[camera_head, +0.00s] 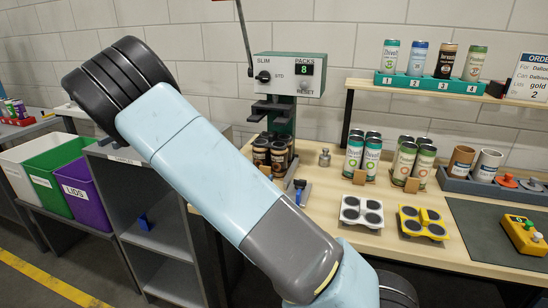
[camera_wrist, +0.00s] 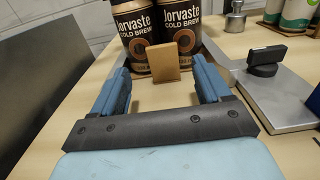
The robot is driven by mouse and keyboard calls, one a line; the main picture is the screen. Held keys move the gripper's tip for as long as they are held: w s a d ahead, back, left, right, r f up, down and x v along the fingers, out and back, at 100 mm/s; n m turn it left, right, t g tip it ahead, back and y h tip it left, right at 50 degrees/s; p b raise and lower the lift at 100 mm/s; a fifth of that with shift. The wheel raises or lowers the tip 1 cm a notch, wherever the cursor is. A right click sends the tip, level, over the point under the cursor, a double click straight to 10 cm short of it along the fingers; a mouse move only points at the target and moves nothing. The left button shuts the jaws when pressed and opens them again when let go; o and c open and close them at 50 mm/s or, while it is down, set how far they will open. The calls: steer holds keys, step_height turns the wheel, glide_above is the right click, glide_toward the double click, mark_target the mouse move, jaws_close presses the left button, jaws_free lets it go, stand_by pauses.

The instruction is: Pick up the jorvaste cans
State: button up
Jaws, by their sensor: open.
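Several dark Jorvaste cold brew cans (camera_head: 262,152) stand upright in a cluster in front of the green-grey machine in the head view, partly hidden by my arm. In the wrist view, a left Jorvaste can (camera_wrist: 134,32) and a right Jorvaste can (camera_wrist: 178,25) stand side by side just beyond my gripper (camera_wrist: 162,85). A small brown block (camera_wrist: 165,62) stands upright in front of them, between the fingers in the picture. My gripper is open, with its two blue fingers apart and nothing held. My arm hides most of the gripper in the head view.
A metal plate with a black knob (camera_wrist: 264,68) lies right of the gripper. Green-white cans (camera_head: 355,155), a white holder (camera_head: 361,213) and a yellow holder (camera_head: 424,222) occupy the table rightward.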

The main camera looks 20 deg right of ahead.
mark_target(265, 169)
steer(key=shift+x, duration=2.65)
steer(key=shift+s+d, duration=0.15)
steer(key=shift+c, duration=0.2)
steer(key=c, duration=1.1)
steer(key=shift+r, duration=0.1)
